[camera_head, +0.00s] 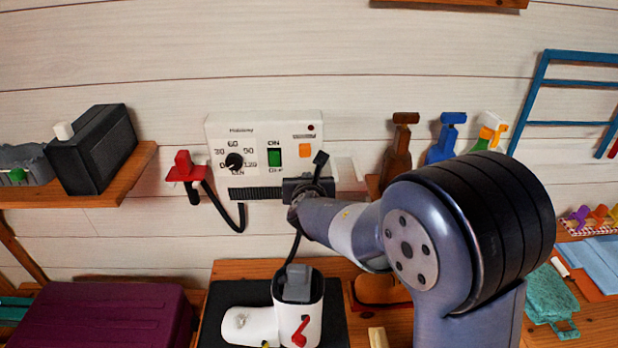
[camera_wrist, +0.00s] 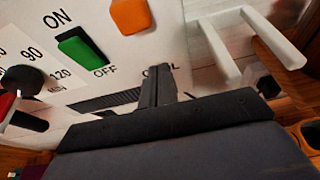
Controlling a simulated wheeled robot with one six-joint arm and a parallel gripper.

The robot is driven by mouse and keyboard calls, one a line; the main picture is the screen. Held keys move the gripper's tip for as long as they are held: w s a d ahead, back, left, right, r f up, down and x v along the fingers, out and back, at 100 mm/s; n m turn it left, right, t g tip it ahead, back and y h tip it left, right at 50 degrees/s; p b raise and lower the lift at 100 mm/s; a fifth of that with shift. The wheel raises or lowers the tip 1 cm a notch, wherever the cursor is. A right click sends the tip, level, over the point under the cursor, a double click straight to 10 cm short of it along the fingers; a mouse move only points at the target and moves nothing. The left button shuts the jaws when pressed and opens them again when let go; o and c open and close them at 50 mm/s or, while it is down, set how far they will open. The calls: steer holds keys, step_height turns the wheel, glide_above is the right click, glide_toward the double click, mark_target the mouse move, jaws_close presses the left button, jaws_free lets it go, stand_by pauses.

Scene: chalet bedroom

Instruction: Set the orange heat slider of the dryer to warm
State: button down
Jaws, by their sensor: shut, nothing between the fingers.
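The dryer is a white wall panel (camera_head: 222,131) with a dial, a green switch and an orange heat slider. The orange slider (camera_head: 305,150) sits at the panel's upper right. In the wrist view, the orange slider (camera_wrist: 131,15) is at the top, partly cut off by the frame edge. Below it is a label that reads like COOL, partly hidden by my fingers. My gripper (camera_head: 321,157) is shut and empty at the panel's right side. In the wrist view, my gripper (camera_wrist: 160,72) points at the panel below the slider; whether it touches the panel cannot be told.
The green ON/OFF switch (camera_wrist: 82,48) and the black dial (camera_head: 234,161) are left of the slider. White prongs (camera_wrist: 270,38) stick out right of the panel. A brown bottle (camera_head: 398,152) and a blue bottle (camera_head: 446,138) stand further right.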

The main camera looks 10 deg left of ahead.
steer(key=v, duration=1)
steer(key=shift+b, duration=0.3)
steer(key=shift+w, duration=0.15)
steer(key=f+p+x, duration=0.1)
steer(key=p+x, duration=0.1)
steer(key=x, duration=0.8)
steer(key=shift+f+p, duration=0.4)
